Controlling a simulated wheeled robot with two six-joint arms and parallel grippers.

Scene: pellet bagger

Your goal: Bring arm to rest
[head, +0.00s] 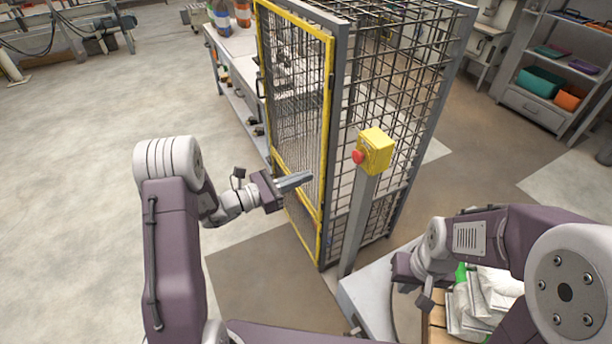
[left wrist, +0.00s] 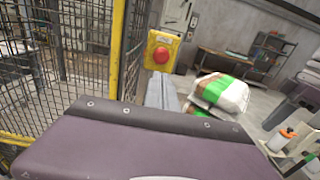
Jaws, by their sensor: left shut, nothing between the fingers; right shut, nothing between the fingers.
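My left gripper (head: 294,182) is shut and empty. It is raised in front of the yellow-framed mesh door (head: 297,120), pointing right toward the yellow box with a red button (head: 374,152) on its grey post. A gap separates the fingertips from that box in the head view. In the left wrist view, the shut fingers (left wrist: 161,92) show just below the red button (left wrist: 161,55). My right gripper (head: 424,299) is low at the right, beside white bags (head: 478,302); its fingers are small and partly hidden, and it holds nothing visible.
The wire-mesh cage (head: 390,90) stands behind the button post. White and green bags (left wrist: 222,92) also show in the left wrist view. A workbench (head: 238,50) and shelves (head: 560,60) stand further back. Open floor (head: 80,110) lies to the left.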

